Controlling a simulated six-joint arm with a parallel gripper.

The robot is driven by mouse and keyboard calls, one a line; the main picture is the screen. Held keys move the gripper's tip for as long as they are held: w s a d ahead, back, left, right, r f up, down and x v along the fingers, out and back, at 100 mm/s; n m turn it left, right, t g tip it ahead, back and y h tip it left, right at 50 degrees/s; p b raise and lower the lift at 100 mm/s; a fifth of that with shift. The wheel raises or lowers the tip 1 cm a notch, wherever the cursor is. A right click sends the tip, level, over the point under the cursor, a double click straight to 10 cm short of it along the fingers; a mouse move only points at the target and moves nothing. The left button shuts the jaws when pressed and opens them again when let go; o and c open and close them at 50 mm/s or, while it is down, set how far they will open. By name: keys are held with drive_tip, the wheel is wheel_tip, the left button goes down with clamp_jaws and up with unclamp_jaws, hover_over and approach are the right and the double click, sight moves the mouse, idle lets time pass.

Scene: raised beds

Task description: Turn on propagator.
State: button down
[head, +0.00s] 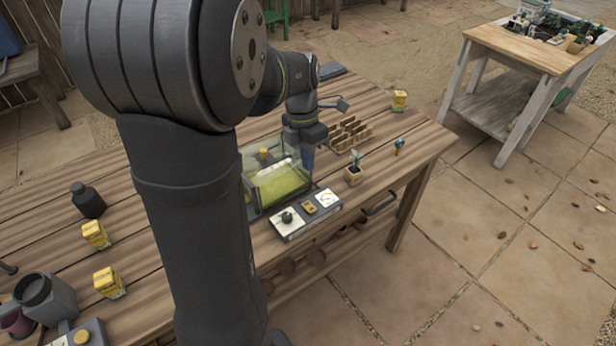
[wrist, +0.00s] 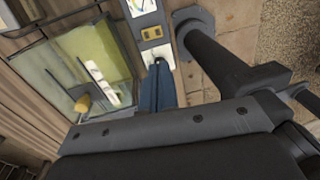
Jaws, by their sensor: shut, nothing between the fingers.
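The propagator (head: 278,187) is a clear-lidded box with a yellow-green inside, on the wooden bench. Its grey front panel (head: 305,215) carries a dark round knob (head: 287,217) on a white plate at the left, a yellow switch piece (head: 310,208) in the middle and a white dial (head: 326,198) at the right. My gripper (head: 308,160) is shut and empty, pointing down by the propagator's right side. I cannot tell whether anything touches.
A small pot with a plant label (head: 354,170) and a wooden divided tray (head: 349,134) stand right of the propagator. Yellow boxes (head: 96,235) and a dark bottle (head: 88,200) are at the left. A yellow lid knob (wrist: 82,103) sticks up near my gripper.

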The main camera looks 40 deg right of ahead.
sight(313, 210)
drive_tip(key=shift+f, duration=0.15)
drive_tip(key=f, duration=0.4)
drive_tip(key=s+f, duration=0.1)
drive_tip(key=f, duration=0.8)
drive_tip(key=shift+s+f, duration=0.35)
drive_tip(key=shift+s, duration=0.05)
drive_tip(key=shift+s+f, duration=0.1)
drive_tip(key=shift+f, duration=0.15)
drive_tip(key=shift+w+r, duration=0.2)
drive_tip(key=shift+w, duration=0.6)
